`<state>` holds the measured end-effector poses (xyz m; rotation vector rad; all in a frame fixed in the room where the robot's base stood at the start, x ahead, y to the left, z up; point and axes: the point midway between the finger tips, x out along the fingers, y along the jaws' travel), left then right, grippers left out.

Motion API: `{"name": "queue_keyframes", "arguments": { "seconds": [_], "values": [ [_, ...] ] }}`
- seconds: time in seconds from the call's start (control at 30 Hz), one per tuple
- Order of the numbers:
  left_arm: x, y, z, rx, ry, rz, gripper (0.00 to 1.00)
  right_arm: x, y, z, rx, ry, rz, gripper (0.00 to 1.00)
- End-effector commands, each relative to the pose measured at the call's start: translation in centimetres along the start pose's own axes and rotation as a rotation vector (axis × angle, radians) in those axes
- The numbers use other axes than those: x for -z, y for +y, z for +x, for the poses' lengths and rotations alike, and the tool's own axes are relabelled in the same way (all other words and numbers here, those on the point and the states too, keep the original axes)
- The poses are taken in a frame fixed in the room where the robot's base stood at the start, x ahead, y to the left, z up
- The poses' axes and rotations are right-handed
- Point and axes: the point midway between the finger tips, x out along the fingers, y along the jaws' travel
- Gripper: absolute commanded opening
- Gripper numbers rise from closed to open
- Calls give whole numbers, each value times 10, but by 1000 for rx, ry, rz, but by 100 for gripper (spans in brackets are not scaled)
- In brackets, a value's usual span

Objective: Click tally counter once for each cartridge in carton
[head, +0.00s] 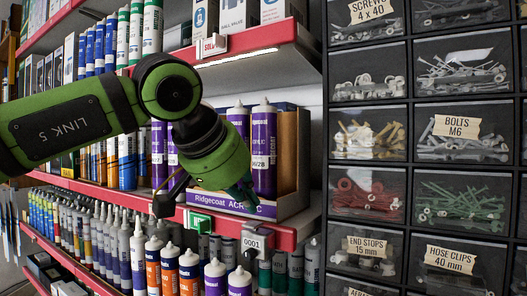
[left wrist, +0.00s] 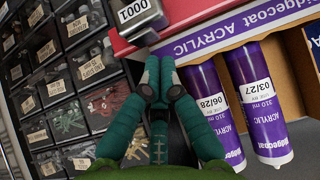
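The tally counter (head: 258,241) is a small grey box on the red shelf edge, reading 0001. It also shows at the top of the left wrist view (left wrist: 138,18). The open carton (head: 287,155) has a purple front lip marked Ridgecoat Acrylic and holds purple cartridges (head: 264,155). In the left wrist view, two cartridges (left wrist: 252,105) show, labelled 06/28 and 03/27; the arm hides part of the carton in the head view. My left gripper (left wrist: 160,75) has its green fingers together, empty, in front of the carton lip and short of the counter. My right gripper is out of view.
Dark parts bins (head: 370,190) with screws, bolts and clips fill the wall at right. The red shelf edge (head: 285,237) runs below the carton. Several nozzle-tipped tubes (head: 190,270) stand on the lower shelf, close under the gripper. Boxes and more tubes fill the left shelves.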

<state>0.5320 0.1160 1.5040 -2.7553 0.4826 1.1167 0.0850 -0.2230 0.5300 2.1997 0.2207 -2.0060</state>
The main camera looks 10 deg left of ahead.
Motion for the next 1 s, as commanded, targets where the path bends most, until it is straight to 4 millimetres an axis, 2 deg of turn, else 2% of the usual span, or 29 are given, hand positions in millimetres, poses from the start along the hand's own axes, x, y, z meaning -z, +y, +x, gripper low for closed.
{"name": "queue_keyframes", "arguments": {
  "seconds": [0.2,1.0],
  "values": [
    [-6,0,6,-1,-1,-1,0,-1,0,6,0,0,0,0],
    [-10,0,10,0,0,0,0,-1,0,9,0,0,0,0]
  ]
}}
